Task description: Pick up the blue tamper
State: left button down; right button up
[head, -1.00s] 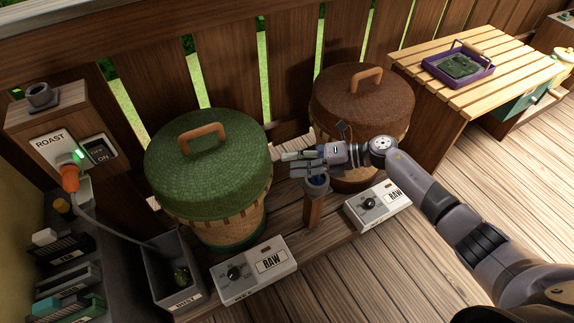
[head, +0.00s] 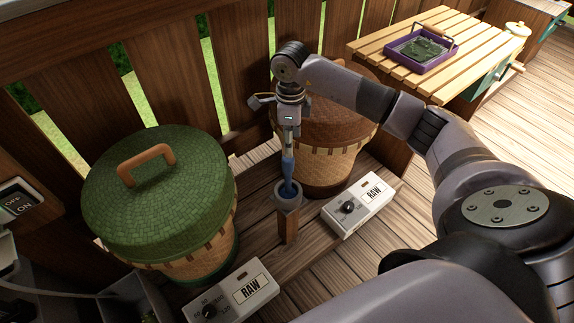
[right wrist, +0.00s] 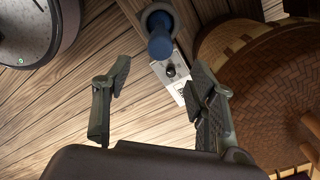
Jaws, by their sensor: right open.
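The blue tamper (head: 288,178) stands upright in a round grey-blue cup (head: 289,198) on top of a short wooden post. In the right wrist view the tamper (right wrist: 160,42) shows from above, with the cup rim around it. My right gripper (head: 290,135) points down above the tamper in the head view. In the right wrist view my right gripper (right wrist: 162,78) has its fingers apart, with nothing between them. The tamper lies beyond the fingertips, roughly centred on the gap. My left gripper is not in view.
A green-lidded basket (head: 160,195) stands left of the post and a brown-lidded basket (head: 330,130) behind it. White RAW boxes (head: 345,213) sit low nearby. A slatted table (head: 480,45) bears a purple tray (head: 392,53) at the upper right.

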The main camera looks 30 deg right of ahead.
aim_at(288, 161)
jog(key=f, duration=0.4)
jog(key=f+b, duration=0.1)
jog(key=f, duration=0.4)
jog(key=shift+w+a+f, duration=0.1)
jog(key=shift+a, duration=0.1)
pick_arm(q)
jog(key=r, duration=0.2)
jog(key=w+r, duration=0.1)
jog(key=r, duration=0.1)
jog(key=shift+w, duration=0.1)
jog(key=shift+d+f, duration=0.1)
pick_arm(e)
grip_shut()
